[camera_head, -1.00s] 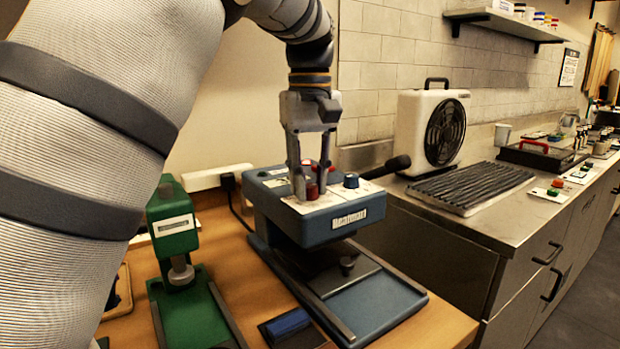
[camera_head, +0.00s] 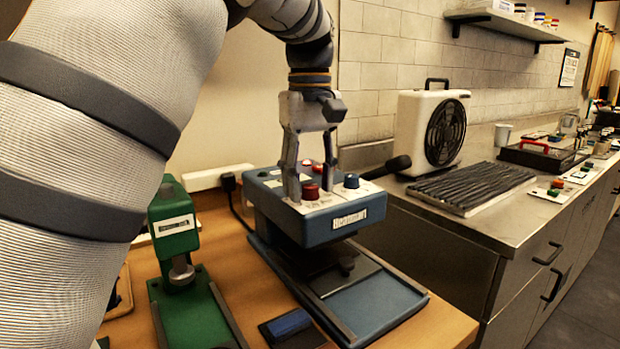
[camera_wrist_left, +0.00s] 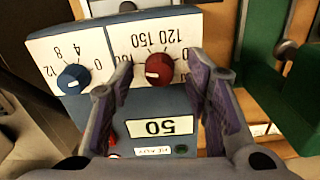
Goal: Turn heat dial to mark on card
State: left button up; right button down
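The heat dial (camera_head: 311,192) is a red knob on top of a blue heat press (camera_head: 335,230). In the wrist view the red dial (camera_wrist_left: 159,68) has a pale pointer on its left side, over a white scale card (camera_wrist_left: 130,45) with 120 and 150 readable; other numbers are partly hidden. My left gripper (camera_head: 312,192) is open, pointing down, with a finger on each side of the dial. In the wrist view gaps show between the dial and both fingers (camera_wrist_left: 160,72). A plate reading 50 (camera_wrist_left: 160,127) appears upside down. My right gripper is not in view.
A blue dial (camera_head: 351,181) with its own scale is beside the red one. A black handle (camera_head: 390,168) extends right from the press. A steel counter with a fan (camera_head: 435,128) is at right.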

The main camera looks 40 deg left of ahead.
aim_at(311, 185)
pick_arm(q)
notch_tip(311, 185, up, 12)
dwell(0.6)
